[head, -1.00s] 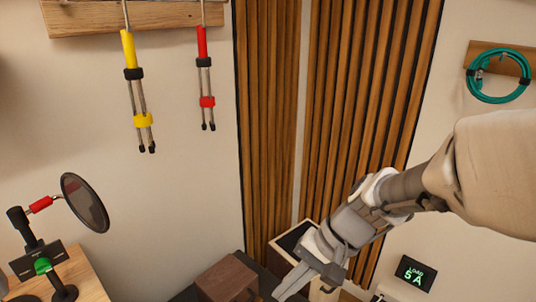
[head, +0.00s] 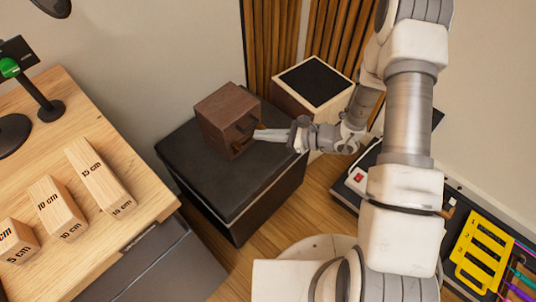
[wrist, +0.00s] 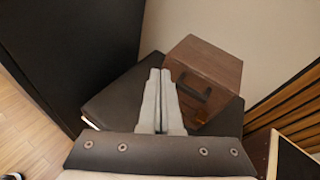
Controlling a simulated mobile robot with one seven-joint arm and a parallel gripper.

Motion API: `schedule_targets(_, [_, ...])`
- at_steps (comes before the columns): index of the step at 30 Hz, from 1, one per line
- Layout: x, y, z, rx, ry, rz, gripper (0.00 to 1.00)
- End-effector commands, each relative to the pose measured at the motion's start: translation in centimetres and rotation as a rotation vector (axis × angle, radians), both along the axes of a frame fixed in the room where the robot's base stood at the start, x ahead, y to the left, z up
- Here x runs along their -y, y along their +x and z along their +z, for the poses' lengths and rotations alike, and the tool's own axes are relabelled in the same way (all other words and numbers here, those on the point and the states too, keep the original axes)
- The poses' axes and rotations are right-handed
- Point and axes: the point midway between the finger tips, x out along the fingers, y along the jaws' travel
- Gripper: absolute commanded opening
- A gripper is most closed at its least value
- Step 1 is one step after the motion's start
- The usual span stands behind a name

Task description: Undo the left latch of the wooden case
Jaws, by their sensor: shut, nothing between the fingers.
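The wooden case (head: 222,110) is a dark brown box standing on a black cabinet (head: 190,160). Its front face, turned to the lower right in the head view, has a dark handle and two small brass-coloured bits that look like latches, one at the lower left (head: 238,146) and one at the right (head: 260,126). My gripper (head: 257,135) is shut and empty, with its tips just in front of this face. I cannot tell whether they touch it.
A wooden table (head: 140,170) with several marked wooden blocks (head: 97,175) stands at the left. A light box with a black top (head: 315,82) stands behind my gripper. A yellow slotted plate (head: 485,252) lies at the lower right. Slatted wood panels line the corner.

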Motion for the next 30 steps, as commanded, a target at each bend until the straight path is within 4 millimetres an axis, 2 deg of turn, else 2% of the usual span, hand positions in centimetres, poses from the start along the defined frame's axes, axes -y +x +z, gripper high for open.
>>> schedule_targets(1, [0.2, 0.1, -2.7, -0.035, 0.015, -0.044, 0.00])
schedule_targets(3, [0.5, 0.4, -4.9, -0.069, 0.029, -0.098, 0.00])
schedule_targets(6, [0.8, 0.5, -7.1, -0.103, 0.042, -0.155, 0.00])
schedule_targets(9, [1.0, 0.6, -8.4, -0.123, 0.049, -0.189, 0.00])
schedule_targets(17, [0.3, 1.1, -9.2, -0.130, 0.051, -0.204, 0.00])
schedule_targets(30, [-3.5, 2.8, -10.5, -0.130, 0.050, -0.201, 0.00])
